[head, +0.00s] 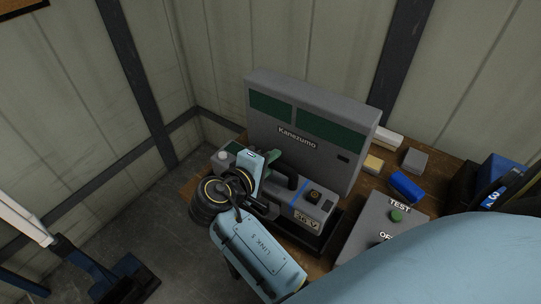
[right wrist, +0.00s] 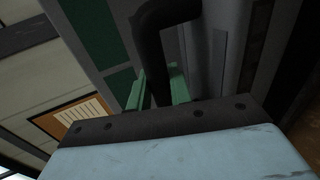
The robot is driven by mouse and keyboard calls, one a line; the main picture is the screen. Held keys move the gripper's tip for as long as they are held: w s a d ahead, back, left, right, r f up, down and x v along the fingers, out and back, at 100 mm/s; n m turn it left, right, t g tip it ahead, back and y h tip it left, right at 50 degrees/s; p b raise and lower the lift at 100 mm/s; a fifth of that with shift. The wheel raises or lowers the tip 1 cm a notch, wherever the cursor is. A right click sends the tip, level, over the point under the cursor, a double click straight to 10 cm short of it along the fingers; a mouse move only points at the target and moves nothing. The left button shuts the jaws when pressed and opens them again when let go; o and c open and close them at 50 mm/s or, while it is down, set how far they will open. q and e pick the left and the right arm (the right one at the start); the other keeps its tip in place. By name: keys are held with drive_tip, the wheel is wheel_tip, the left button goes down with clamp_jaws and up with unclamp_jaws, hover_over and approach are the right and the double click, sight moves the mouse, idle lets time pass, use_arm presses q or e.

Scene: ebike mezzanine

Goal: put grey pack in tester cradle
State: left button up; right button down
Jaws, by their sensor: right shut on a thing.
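The grey pack (head: 312,204), with a blue stripe, a "36 V" label and a dark handle, lies level at the black tester cradle (head: 327,243) in front of the Kanezumo tester (head: 310,125). The cradle's dark wall shows along the pack's right end and near side. I cannot tell whether the pack rests fully on the cradle floor. My right gripper (head: 268,172) is shut on the pack's handle. In the right wrist view its green fingers (right wrist: 160,88) stand either side of the black handle (right wrist: 150,45). My arm hides the pack's left part. My left gripper is not in view.
A control box (head: 378,228) with a green TEST button stands right of the cradle. A blue block (head: 406,186), a grey block (head: 414,160) and a yellowish block (head: 373,164) lie behind it. Dark bins (head: 490,180) stand at the right. The wall is close behind.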

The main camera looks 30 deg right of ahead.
drive_tip(key=shift+w+f, duration=0.1)
drive_tip(key=shift+f, duration=1.4)
drive_tip(key=c, duration=1.7)
unclamp_jaws()
drive_tip(key=shift+f, duration=0.4)
drive_tip(key=o, duration=0.4)
drive_tip(key=b+v, duration=0.1)
drive_tip(key=v, duration=0.6)
drive_tip(key=shift+s+a+r, duration=0.2)
drive_tip(key=shift+s+a, duration=0.05)
drive_tip(key=shift+s, duration=0.05)
